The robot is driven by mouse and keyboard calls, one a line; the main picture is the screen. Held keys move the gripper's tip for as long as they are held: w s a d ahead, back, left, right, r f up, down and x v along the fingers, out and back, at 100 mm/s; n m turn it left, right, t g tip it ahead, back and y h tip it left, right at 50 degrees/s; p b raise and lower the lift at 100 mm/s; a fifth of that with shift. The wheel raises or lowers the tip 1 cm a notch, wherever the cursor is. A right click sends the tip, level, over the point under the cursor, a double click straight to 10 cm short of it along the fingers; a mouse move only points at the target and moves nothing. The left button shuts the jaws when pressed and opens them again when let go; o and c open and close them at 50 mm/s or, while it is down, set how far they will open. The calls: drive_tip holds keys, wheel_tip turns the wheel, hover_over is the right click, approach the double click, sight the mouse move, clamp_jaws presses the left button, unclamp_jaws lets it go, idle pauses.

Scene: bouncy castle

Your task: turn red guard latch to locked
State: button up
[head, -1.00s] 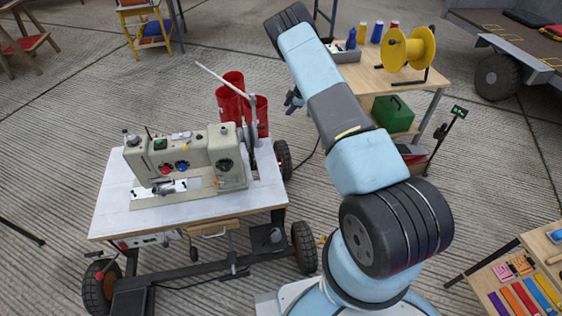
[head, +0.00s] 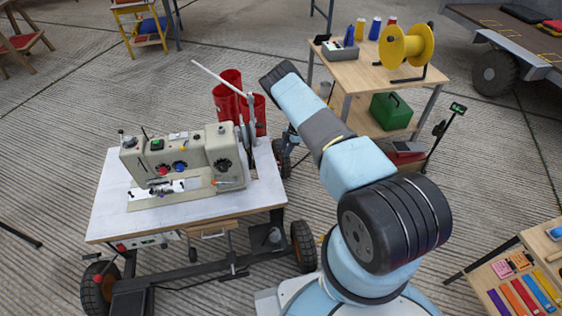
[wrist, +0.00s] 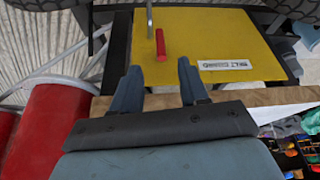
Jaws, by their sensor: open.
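The red latch (wrist: 161,45) is a short bar on a yellow guard panel (wrist: 225,38) in the wrist view. It points nearly up and down in the picture. A grey metal bar (wrist: 150,20) stands beside its upper end. My gripper (wrist: 158,80) is open and empty, with its two fingers apart below the latch in the picture and not touching it. In the head view I cannot make out the latch, and my arm mostly hides my gripper.
A wheeled table with a sewing machine (head: 178,165) stands at left in the head view. Red cylinders (head: 229,95) stand behind it and show at left in the wrist view (wrist: 50,125). A wooden bench (head: 375,80) with a yellow spool (head: 405,45) is beyond my arm.

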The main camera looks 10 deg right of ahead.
sight(280, 160)
drive_tip(key=x, duration=0.8)
drive_tip(key=shift+a+f, duration=0.15)
drive_tip(key=shift+f, duration=0.05)
clamp_jaws()
drive_tip(key=shift+w, duration=0.1)
